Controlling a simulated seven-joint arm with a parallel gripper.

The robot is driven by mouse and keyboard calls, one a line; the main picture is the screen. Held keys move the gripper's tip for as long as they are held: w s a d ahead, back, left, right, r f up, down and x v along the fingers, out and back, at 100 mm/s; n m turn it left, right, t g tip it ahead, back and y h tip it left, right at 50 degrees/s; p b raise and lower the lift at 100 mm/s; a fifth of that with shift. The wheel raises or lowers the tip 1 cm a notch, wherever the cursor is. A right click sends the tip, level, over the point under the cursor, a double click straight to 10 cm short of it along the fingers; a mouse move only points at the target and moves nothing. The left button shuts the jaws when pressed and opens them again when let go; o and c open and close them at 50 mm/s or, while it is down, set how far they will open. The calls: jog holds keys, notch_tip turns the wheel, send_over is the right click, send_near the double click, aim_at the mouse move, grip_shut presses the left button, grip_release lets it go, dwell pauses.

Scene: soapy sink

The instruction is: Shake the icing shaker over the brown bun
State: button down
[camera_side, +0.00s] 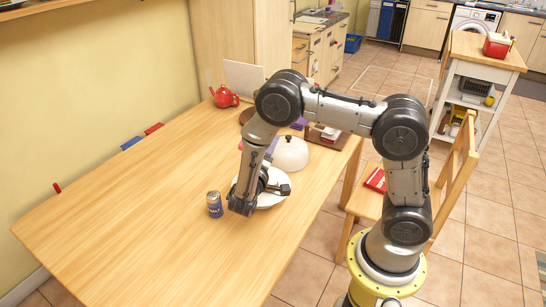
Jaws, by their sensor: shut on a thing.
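My gripper (277,189) is low over the white plate (272,202), at the end of my bent arm. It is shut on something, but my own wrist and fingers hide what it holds. No icing shaker can be made out for certain. The brown bun is not visible; my gripper covers the middle of the plate. A small blue can with a silver top (214,205) stands upright on the table, just left of my wrist and apart from the plate. Its lettering is too small to read surely.
A pale dome (290,153) sits behind the plate, near a brown box (325,137). A red teapot (225,97) stands at the table's far end. A wooden chair (452,185) is at the right. The table's (130,215) left and front areas are clear.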

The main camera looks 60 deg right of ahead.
jog(key=w+r+n, duration=0.2)
jog(key=r+n, duration=0.3)
jog(key=n, duration=0.5)
jog(key=w+a+r+n, duration=0.1)
jog(key=w+r+n, duration=0.2)
jog(key=n, duration=0.8)
jog(key=shift+r+g, duration=0.4)
jog(key=shift+r, duration=0.85)
